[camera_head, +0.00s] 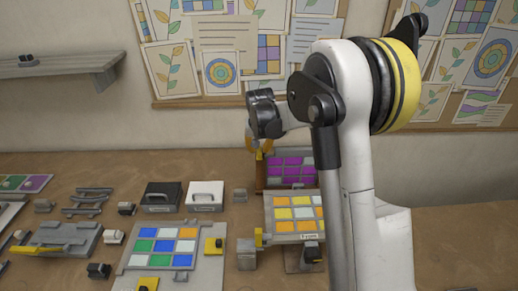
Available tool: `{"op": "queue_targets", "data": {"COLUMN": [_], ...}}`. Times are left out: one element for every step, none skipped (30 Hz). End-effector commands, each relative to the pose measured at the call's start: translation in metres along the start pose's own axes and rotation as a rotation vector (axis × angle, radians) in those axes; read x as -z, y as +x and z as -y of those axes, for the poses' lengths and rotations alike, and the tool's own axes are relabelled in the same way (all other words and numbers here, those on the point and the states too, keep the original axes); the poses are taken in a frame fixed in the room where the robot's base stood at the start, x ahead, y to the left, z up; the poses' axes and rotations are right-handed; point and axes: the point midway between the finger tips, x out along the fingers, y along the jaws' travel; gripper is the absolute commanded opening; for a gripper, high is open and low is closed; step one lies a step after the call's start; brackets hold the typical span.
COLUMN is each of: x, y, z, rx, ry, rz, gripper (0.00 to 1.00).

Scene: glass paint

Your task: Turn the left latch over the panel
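A panel of orange, yellow and white squares (281,213) sits tilted on a grey fixture right of centre. A small yellow latch (258,237) stands at its left edge, above a grey block. A dark latch-like part (312,251) is at its lower right, below a small label. Whether either latch lies over the panel is too small to tell. My gripper (258,147) hangs behind and above this panel, near the purple panel (290,170), apart from the left latch. Its fingers are small and partly hidden, so their opening is unclear.
A blue, green and white panel (161,246) with yellow latches lies left of the fixture. Black (161,197) and white (205,195) handled blocks stand behind it. Grey metal parts (62,238) crowd the left. My arm hides part of the bench; the right side (460,240) looks mostly clear.

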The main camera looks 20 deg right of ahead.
Motion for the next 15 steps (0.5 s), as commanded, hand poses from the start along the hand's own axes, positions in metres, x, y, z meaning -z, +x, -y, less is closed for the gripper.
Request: {"op": "queue_targets", "data": {"x": [0.0, 0.0, 0.0, 0.0, 0.0, 0.0, 0.0, 0.0, -0.0001, -0.0001, -0.0001, -0.0002, -0.0002, -0.0002, -0.0002], "y": [-0.0001, -0.0001, -0.0001, -0.0002, -0.0002, -0.0001, -0.0001, -0.0001, -0.0001, -0.0001, 0.0, 0.0, 0.0, 0.0001, 0.0001], "z": [0.0, 0.0, 0.0, 0.0, 0.0, 0.0, 0.0, 0.0, -0.0001, -0.0001, -0.0001, -0.0002, -0.0003, -0.0005, -0.0008], "rx": [0.0, 0.0, 0.0, 0.0, 0.0, 0.0, 0.0, 0.001, 0.002, 0.003, 0.004, 0.008, 0.01, 0.014, 0.019], "ry": [0.0, 0.0, 0.0, 0.0, 0.0, 0.0, -0.001, -0.001, -0.003, -0.006, -0.009, -0.017, -0.024, -0.031, -0.045], "rz": [0.0, 0.0, 0.0, 0.0, 0.0, 0.0, 0.0, 0.0, 0.0, 0.0, 0.0, 0.0, 0.0, 0.0, 0.0], "gripper": [0.04, 0.0, 0.0, 0.0, 0.0, 0.0, 0.0, 0.0, 0.0, 0.0, 0.0, 0.0, 0.0, 0.0, 0.0]}}
